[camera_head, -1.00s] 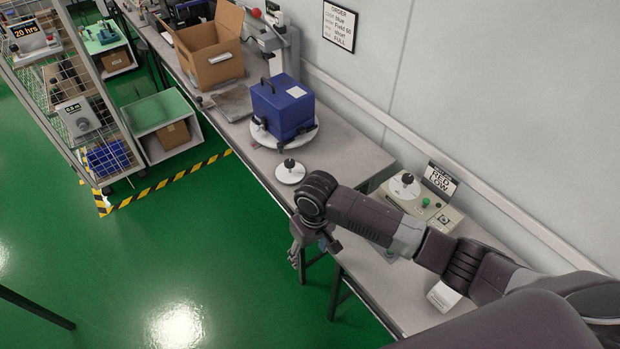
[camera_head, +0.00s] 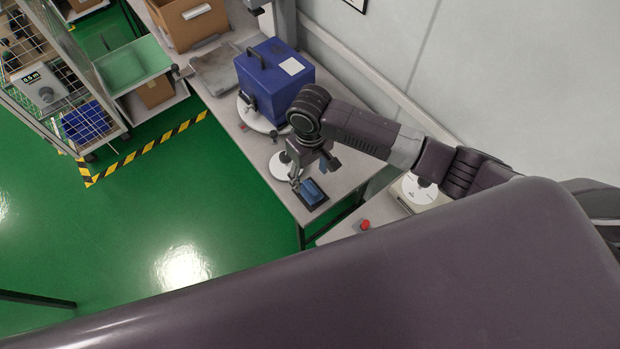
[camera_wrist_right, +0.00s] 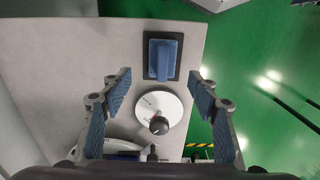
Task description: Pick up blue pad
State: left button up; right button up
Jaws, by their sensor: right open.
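The blue pad (camera_head: 312,192) lies on a dark base near the front corner of the grey bench. In the right wrist view the blue pad (camera_wrist_right: 163,58) shows from above, with a raised blue grip along its middle. My right gripper (camera_head: 313,172) is above the bench next to the pad. In the right wrist view my right gripper (camera_wrist_right: 158,92) has its two blue-lined fingers wide apart with nothing between them, and the pad lies ahead of the fingertips. My left gripper is not in view.
A white disc with a black knob (camera_wrist_right: 158,112) sits on the bench beside the pad. A blue box with a handle (camera_head: 272,82) stands on a round white plate behind it. A cardboard box (camera_head: 187,20) is farther back. Green floor is open at left.

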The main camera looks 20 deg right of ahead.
aim_at(310, 187)
jog(key=shift+s+a+f+p, duration=0.15)
jog(key=shift+s+f+p, duration=0.15)
jog(key=shift+s+f, duration=0.35)
notch_tip(310, 187, down, 3)
jog(key=shift+w+r+p, duration=0.1)
jog(key=shift+r+p, duration=0.05)
jog(key=shift+p, duration=0.3)
notch_tip(310, 187, down, 2)
jog(key=shift+w+f, duration=0.1)
jog(key=c, duration=1.1)
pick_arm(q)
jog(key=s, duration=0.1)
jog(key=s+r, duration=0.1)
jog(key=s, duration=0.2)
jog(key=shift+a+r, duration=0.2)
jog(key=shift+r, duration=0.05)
pick_arm(e)
jog(key=shift+c, duration=0.2)
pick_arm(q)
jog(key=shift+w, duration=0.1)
